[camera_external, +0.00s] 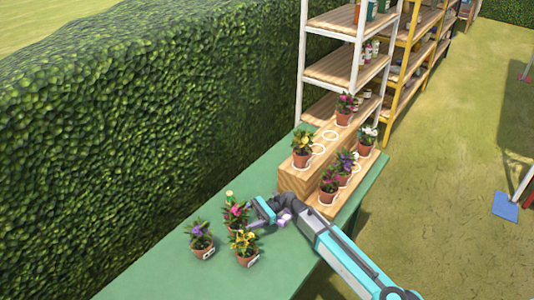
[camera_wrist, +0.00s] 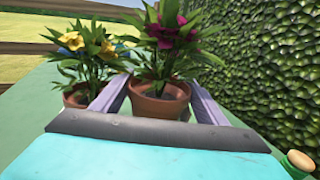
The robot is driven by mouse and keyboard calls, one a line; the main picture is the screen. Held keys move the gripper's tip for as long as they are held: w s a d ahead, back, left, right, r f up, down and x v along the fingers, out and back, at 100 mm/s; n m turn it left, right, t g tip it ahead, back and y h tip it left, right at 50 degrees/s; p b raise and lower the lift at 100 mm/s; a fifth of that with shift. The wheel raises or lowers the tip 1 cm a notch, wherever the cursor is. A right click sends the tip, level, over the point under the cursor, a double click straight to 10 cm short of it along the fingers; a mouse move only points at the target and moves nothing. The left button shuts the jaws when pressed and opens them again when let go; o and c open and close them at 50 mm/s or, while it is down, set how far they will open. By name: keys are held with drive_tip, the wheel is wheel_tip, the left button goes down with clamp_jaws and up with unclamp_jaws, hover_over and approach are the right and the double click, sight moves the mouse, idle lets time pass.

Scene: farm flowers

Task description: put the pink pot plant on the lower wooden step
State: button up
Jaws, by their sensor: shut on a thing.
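The pink pot plant (camera_external: 236,212), with magenta flowers in a terracotta pot, is at the front part of the green table. My gripper (camera_external: 254,215) is shut on its pot. In the wrist view the pot (camera_wrist: 158,102) sits upright between my two grey fingers. I cannot tell whether its base touches the table. The lower wooden step (camera_external: 352,182) lies further back on the table, to the right of my gripper. It holds several potted plants, including another pink one (camera_external: 329,184) near its front end, and has white ring marks.
A yellow plant (camera_external: 244,246) stands close beside the held pot; a purple plant (camera_external: 201,238) is to the left. The upper wooden step (camera_external: 297,182) carries a yellow plant (camera_external: 302,146) and a pink plant (camera_external: 345,108), with empty rings between. A hedge (camera_external: 150,130) borders the left.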

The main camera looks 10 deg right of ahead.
sight(237, 227)
drive_tip(key=shift+f, duration=1.65)
drive_tip(key=shift+f+b, duration=0.2)
drive_tip(key=shift+b, duration=0.2)
drive_tip(key=o, duration=1.3)
drive_tip(key=shift+c, duration=0.2)
drive_tip(key=shift+r, duration=0.15)
drive_tip(key=v, duration=0.3)
drive_tip(key=p+v, duration=0.1)
drive_tip(key=v, duration=0.1)
drive_tip(key=shift+d+r, duration=0.1)
drive_tip(key=shift+r, duration=0.25)
wheel_tip(237, 227, up, 6)
drive_tip(key=shift+p, duration=0.35)
drive_tip(key=shift+r, duration=0.15)
drive_tip(key=shift+c, duration=0.4)
